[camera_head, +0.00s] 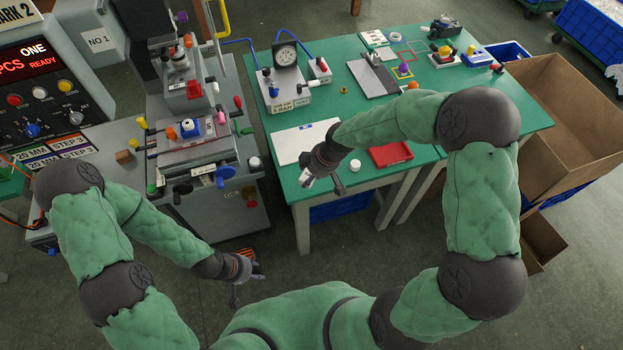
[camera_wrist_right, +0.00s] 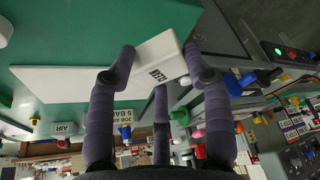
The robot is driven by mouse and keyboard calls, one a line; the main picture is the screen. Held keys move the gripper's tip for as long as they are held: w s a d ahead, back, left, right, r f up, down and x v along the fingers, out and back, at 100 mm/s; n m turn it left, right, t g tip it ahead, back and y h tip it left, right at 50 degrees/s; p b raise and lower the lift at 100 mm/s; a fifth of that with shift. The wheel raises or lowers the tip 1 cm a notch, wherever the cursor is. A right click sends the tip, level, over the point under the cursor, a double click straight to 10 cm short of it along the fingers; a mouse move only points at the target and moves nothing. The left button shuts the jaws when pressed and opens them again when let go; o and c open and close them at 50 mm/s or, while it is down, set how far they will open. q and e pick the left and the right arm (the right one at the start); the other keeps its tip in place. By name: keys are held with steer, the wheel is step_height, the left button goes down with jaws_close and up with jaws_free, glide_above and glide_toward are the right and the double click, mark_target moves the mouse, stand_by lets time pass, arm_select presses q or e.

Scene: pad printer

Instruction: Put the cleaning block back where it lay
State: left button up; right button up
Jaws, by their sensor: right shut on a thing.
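My right gripper (camera_head: 318,173) is above the front left part of the green table. In the right wrist view, its dark fingers (camera_wrist_right: 160,75) are shut on the white cleaning block (camera_wrist_right: 146,62), which bears a black-lettered label.
A white sheet or board (camera_head: 290,146) lies on the green table (camera_head: 345,113) beside the right gripper. A red tray (camera_head: 390,155) is to its right. The pad printer (camera_head: 195,130) with coloured knobs stands left, a small white round piece (camera_head: 254,163) at its edge. A gauge unit (camera_head: 286,85) stands behind.

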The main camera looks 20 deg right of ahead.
steer(key=w+f, duration=0.1)
steer(key=w+d+f, duration=0.1)
steer(key=f, duration=0.1)
steer(key=shift+w+f+b, duration=0.15)
steer(key=shift+w+b, duration=0.15)
steer(key=shift+b, duration=0.1)
steer(key=shift+w+f+b, duration=0.15)
steer(key=shift+f+b, duration=0.25)
steer(key=shift+f, duration=1.15)
steer(key=shift+f, duration=0.1)
steer(key=o, duration=1.1)
steer(key=shift+r, duration=0.2)
steer(key=p+v, duration=0.3)
steer(key=v, duration=0.8)
steer(key=shift+r, duration=0.35)
steer(key=shift+d, duration=0.15)
